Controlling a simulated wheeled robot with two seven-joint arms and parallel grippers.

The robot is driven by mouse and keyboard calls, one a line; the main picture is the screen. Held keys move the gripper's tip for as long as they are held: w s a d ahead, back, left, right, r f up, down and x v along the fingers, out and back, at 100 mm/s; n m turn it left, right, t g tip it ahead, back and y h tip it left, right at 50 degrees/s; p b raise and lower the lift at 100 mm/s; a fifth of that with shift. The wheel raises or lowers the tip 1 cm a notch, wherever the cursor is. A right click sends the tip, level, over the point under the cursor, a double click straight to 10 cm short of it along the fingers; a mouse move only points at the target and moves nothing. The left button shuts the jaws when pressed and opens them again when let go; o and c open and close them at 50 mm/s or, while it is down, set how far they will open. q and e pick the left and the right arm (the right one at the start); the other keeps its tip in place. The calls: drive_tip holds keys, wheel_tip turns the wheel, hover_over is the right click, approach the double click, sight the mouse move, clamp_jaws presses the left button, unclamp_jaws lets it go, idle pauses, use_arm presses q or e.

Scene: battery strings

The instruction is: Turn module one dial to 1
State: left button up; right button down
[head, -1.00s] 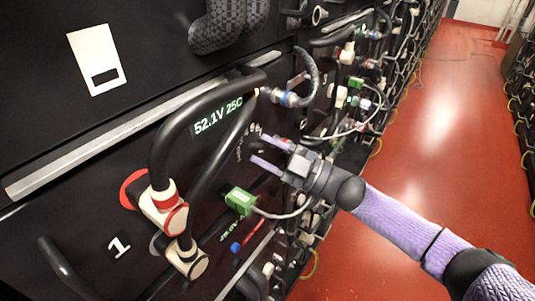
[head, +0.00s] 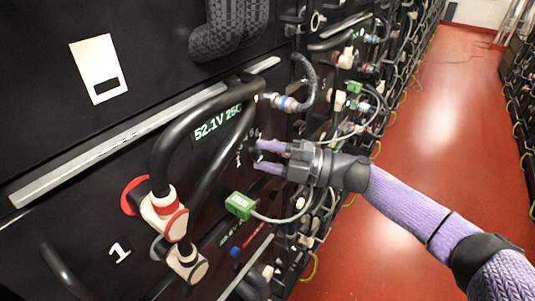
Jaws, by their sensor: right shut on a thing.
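Module one is the black panel with a white "1" (head: 120,252) at its lower left and a green readout (head: 217,124) showing about 52.1V 25C. Its dial (head: 254,153) is small and dark, with white numbers around it, right of the thick cables. My right gripper (head: 257,156) reaches in from the right, its two purple fingers shut on the dial. The fingers hide part of the dial, and its setting cannot be read. My left gripper is not in view.
Thick black cables (head: 165,130) with red and white connectors (head: 164,212) arch left of the dial. A green plug (head: 239,205) with a thin cable sits just below my right gripper. A grey-blue connector (head: 284,102) is above. The red floor (head: 440,140) to the right is clear.

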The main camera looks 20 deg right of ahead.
idle(0.5)
drive_tip(key=shift+c, duration=1.3)
unclamp_jaws()
drive_tip(key=v, duration=1)
